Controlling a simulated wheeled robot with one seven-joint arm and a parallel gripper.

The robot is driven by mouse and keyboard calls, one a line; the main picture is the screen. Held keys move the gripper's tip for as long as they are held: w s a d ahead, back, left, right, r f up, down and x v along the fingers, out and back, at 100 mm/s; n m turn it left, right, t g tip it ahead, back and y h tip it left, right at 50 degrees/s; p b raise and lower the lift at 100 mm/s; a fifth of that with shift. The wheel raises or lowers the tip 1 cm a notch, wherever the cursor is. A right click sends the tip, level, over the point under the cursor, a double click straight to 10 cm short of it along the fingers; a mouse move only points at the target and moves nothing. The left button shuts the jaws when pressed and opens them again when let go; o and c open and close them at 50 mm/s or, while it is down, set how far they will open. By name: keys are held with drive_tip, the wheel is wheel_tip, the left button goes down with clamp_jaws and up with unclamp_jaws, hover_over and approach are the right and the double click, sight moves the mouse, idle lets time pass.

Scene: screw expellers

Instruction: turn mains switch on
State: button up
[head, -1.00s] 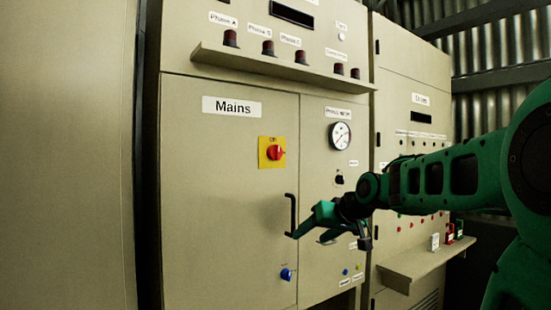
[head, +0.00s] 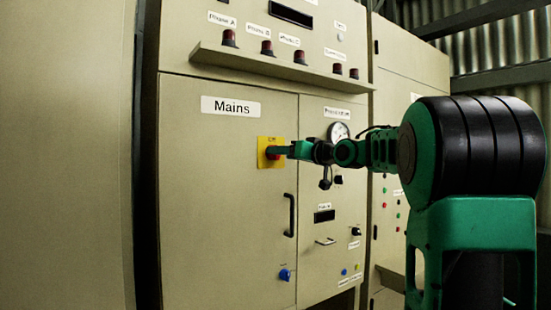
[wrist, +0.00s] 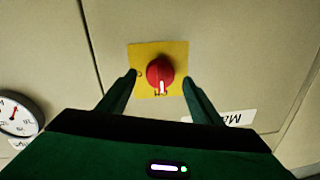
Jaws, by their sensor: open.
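The mains switch is a red rotary knob (wrist: 160,72) with a white mark, on a yellow plate (wrist: 180,55), below the "Mains" label (head: 231,106) on the cabinet door. In the head view the yellow plate (head: 263,150) shows left of my gripper (head: 279,151), which covers much of the knob. In the wrist view my gripper (wrist: 159,80) is open, with one finger on each side of the knob. Gaps show between fingers and knob; I cannot tell whether the tips touch the plate. The knob's white mark points toward the gripper body in the wrist view.
A black door handle (head: 290,214) and a blue knob (head: 286,275) lie below the switch. A round gauge (head: 339,132) is to the right, close to my arm. A ledge (head: 270,68) with several dark red lamps juts out above.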

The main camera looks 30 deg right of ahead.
drive_tip(key=shift+w+a, duration=0.15)
drive_tip(key=shift+w, duration=1.15)
drive_tip(key=shift+c, duration=0.3)
